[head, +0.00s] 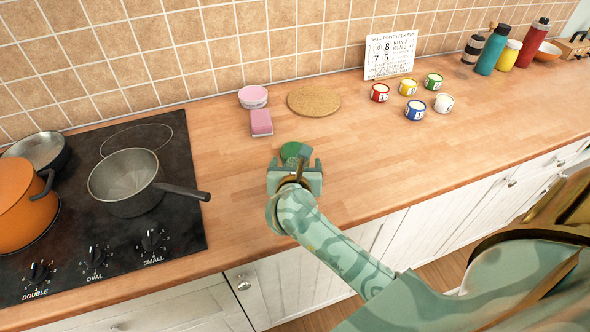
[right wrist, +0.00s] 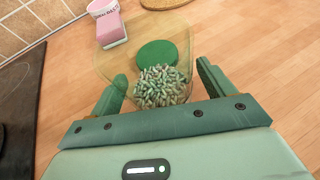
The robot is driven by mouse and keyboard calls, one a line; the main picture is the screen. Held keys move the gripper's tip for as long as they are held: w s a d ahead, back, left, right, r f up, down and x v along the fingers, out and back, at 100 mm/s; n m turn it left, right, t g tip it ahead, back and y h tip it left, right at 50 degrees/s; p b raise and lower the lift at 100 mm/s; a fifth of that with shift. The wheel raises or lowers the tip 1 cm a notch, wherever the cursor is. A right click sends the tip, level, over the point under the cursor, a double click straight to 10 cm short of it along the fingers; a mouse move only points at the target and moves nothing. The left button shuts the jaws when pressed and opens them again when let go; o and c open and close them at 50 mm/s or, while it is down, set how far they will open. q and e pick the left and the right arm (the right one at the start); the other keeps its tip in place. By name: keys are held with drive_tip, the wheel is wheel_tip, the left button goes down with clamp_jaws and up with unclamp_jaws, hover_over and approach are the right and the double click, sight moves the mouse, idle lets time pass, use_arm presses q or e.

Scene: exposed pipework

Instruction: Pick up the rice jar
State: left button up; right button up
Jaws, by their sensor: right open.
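The rice jar shows in the right wrist view as a see-through, yellowish body with a round green lid (right wrist: 163,54) and greenish-white grains (right wrist: 165,88) inside. In the head view only its green part (head: 296,149) shows on the wooden worktop, just beyond my right gripper (head: 295,164), which hides the rest. In the right wrist view my right gripper (right wrist: 160,83) is open, with one finger on each side of the grain-filled part. I cannot tell whether the fingers touch the jar. My left gripper is not in view.
A pink sponge (head: 261,122), a pink bowl (head: 253,97) and a cork mat (head: 314,101) lie behind the jar. Several small colored pots (head: 408,88) stand further right. A black hob (head: 150,225) with a grey saucepan (head: 130,185) is left. The worktop right of the jar is clear.

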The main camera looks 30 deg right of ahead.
drive_tip(key=c, duration=1.4)
drive_tip(key=shift+r, duration=0.1)
